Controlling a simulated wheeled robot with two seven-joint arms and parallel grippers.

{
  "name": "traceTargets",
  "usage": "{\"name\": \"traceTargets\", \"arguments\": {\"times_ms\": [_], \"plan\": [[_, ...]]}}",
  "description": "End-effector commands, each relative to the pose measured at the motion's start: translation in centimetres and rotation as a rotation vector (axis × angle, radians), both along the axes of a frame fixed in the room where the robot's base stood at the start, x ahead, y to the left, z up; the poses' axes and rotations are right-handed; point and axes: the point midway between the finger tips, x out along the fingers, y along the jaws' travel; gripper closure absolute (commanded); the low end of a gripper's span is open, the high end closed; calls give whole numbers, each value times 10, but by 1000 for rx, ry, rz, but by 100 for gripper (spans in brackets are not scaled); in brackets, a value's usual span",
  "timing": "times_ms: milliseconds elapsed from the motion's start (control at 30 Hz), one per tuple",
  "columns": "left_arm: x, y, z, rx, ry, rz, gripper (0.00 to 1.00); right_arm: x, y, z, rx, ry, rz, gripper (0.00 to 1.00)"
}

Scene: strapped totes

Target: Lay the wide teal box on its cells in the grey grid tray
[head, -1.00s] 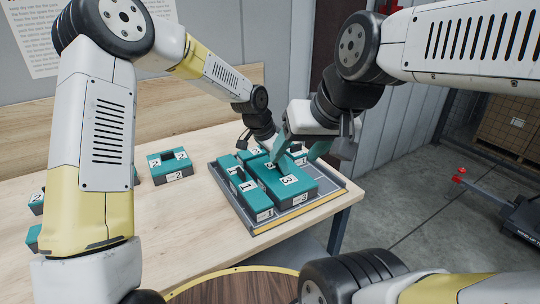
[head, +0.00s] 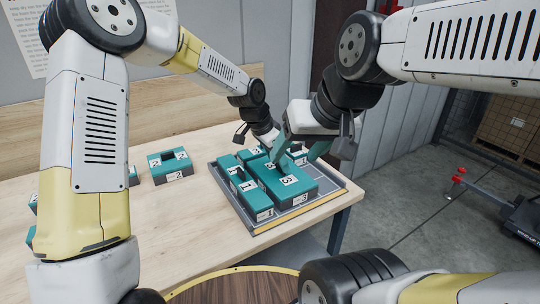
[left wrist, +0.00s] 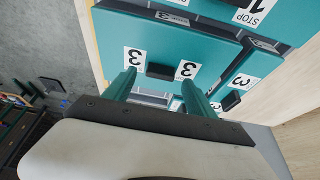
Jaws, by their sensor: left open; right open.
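The wide teal box (head: 300,189), marked 3, lies flat on the grey grid tray (head: 334,187), beside a narrow teal box (head: 249,196) marked 1. I cannot tell if it is fully down in its cells. My right gripper (head: 299,156) is open, its teal fingers apart over the back part of the wide box, near its dark handle. My left gripper (left wrist: 158,92) is open in the left wrist view, its fingers in front of a teal face (left wrist: 215,60) with 3 labels and a dark handle. In the head view its fingertips are hidden behind the right gripper and boxes.
More teal boxes stand at the back of the tray. A teal box (head: 170,166) marked 2 stands on the wooden table (head: 190,220) to the left, and others are partly hidden behind my left arm. The table between is clear. The tray is near the table's right edge.

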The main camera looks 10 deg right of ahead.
Motion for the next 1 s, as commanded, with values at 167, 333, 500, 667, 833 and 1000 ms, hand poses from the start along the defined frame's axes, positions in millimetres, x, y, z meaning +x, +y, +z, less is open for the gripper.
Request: {"name": "traceTargets", "arguments": {"times_ms": [167,333,500,667,833,1000], "plan": [[-4,16,38,-2,-5,4,35,0,0,0,0,0,0,36],[-9,27,69,-1,-3,3,35,0,0,0,0,0,0,36],[-12,34,87,-1,-2,2,35,0,0,0,0,0,0,36],[-13,36,93,-1,0,1,35,0,0,0,0,0,0,36],[-19,53,103,17,-12,48,35,0,0,0,0,0,0,36],[-48,113,137,57,-45,242,35,0,0,0,0,0,0,36]]}}
